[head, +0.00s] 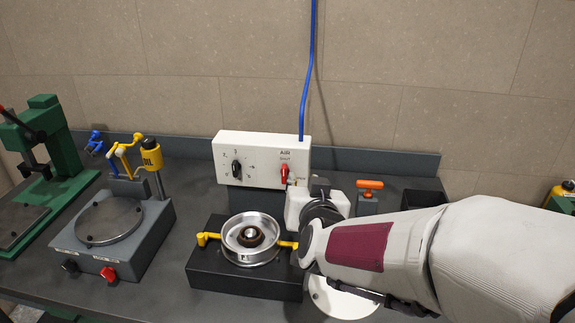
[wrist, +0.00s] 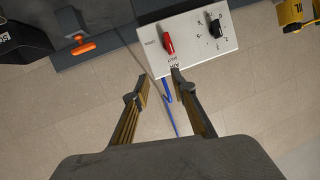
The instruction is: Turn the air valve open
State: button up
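The air valve is a red handle (head: 284,173) on the front of a white control box (head: 230,150), under a blue hose. In the head view the handle stands roughly upright below the word SHUT. The wrist view shows the box upside down, with the red handle (wrist: 168,44) in line with the SHUT lettering and another label at its side. My gripper (wrist: 158,88) is open and empty. In the wrist view its fingertips are apart, near the box's edge by the AIR lettering, and do not enclose the handle. In the head view my wrist hides the fingertips.
A black knob (head: 236,168) sits left of the valve on the box. Below is a black press base (head: 230,278) with a round metal mould (head: 252,232) and yellow handles. An orange-handled part (head: 369,184) stands right of the box. A grey plate station (head: 110,225) stands left.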

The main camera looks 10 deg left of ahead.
aim_at(284, 169)
jog(key=w+a+f+t+h, duration=0.2)
jog(key=a+f+t+h, duration=0.1)
jog(key=a, duration=0.3)
jog(key=shift+w+f+m+t, duration=0.25)
jog(key=shift+f+m+t, duration=0.15)
jog(key=shift+f, duration=0.25)
jog(key=shift+w, duration=0.1)
jog(key=shift+w, duration=3.8)
jog(key=shift+c, duration=0.4)
grip_shut()
